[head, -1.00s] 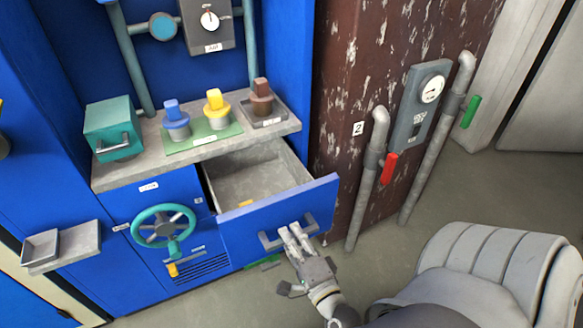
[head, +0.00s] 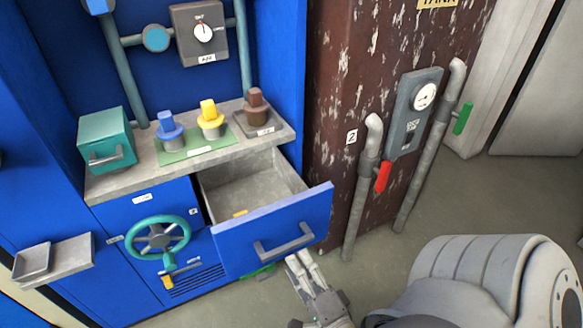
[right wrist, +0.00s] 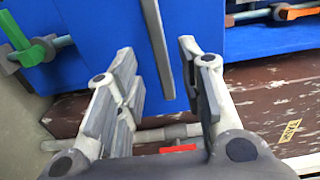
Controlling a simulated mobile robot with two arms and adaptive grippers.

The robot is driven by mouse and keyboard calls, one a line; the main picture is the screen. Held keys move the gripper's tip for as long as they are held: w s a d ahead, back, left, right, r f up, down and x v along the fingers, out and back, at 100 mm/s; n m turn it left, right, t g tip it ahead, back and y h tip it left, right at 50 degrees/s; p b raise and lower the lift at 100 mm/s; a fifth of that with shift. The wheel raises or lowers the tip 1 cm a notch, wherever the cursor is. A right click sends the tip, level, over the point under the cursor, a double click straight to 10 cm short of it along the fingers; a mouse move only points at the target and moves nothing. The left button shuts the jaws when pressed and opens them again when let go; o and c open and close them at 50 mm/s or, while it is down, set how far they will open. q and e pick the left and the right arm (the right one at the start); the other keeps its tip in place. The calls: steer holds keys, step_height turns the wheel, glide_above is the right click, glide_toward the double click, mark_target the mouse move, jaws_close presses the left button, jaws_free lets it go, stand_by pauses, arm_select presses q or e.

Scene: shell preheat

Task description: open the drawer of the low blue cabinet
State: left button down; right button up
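The low blue cabinet (head: 118,222) stands at left centre in the head view. Its drawer (head: 235,248) is pulled well out, and its grey inside shows, with a small yellow thing (head: 240,213) near the front wall. The grey bar handle (head: 284,243) crosses the drawer front. My right gripper (head: 300,262) is just below the handle, off it and empty. In the right wrist view its fingers (right wrist: 158,75) are spread, with the handle (right wrist: 157,45) in the gap between them, touching neither. My left gripper is not in view.
On the cabinet top (head: 110,186) are a teal box (head: 107,140) and blue, yellow and brown knobbed pieces. A teal handwheel (head: 158,238) is left of the drawer. A rusty brown column (head: 335,130) with grey pipes (head: 362,190) stands at right. Floor is clear between.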

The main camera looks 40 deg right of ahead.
steer(key=v, duration=0.5)
steer(key=shift+s+a, duration=0.1)
steer(key=shift+s, duration=0.25)
